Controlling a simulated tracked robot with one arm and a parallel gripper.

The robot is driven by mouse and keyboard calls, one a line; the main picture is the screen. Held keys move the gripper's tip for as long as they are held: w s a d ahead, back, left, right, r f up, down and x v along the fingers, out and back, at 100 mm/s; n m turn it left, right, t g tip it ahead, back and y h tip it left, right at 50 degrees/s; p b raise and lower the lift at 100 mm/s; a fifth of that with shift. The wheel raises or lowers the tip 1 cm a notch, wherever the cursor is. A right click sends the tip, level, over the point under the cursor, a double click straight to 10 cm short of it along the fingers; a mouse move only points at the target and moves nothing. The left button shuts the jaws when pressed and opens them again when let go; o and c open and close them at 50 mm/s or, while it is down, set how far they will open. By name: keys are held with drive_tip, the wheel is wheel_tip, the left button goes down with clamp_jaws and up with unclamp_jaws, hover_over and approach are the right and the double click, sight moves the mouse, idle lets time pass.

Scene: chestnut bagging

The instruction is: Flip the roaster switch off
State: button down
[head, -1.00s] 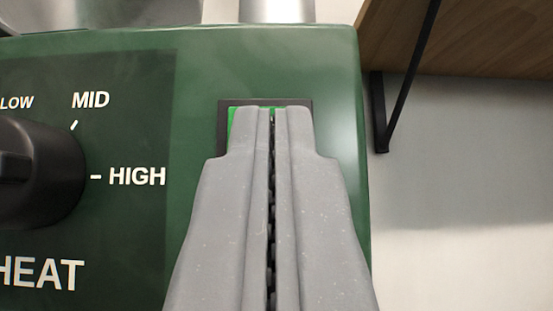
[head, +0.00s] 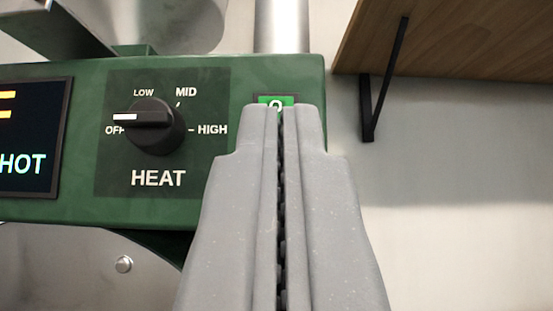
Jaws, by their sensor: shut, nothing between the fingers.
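The roaster's green control panel (head: 215,75) spans the upper left of the head view. The roaster switch (head: 265,100) is a green-lit rocker in a black frame at the panel's right end.
A dark display (head: 25,140) at the left edge reads "HOT". A wooden shelf (head: 460,45) with a black bracket (head: 380,90) is at the upper right. A metal drum part (head: 70,265) is at the lower left. Bare wall lies to the right.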

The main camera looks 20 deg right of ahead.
drive_tip(key=shift+v, duration=1)
drive_tip(key=shift+s+r, duration=0.1)
wheel_tip(320, 180, up, 11)
drive_tip(key=w+a+n+g+y, duration=0.1)
drive_tip(key=n+g+y, duration=0.1)
drive_tip(key=g+y, duration=0.45)
drive_tip(key=s+d+r+g+y, duration=0.1)
drive_tip(key=s+d+r+g, duration=0.1)
drive_tip(key=s, duration=0.6)
drive_tip(key=s+d+r+n+g+y, duration=0.1)
drive_tip(key=s+d+r+g, duration=0.1)
drive_tip(key=s, duration=0.6)
drive_tip(key=shift+d+r+n, duration=0.3)
drive_tip(key=shift+d+r, duration=0.15)
drive_tip(key=shift+d, duration=0.1)
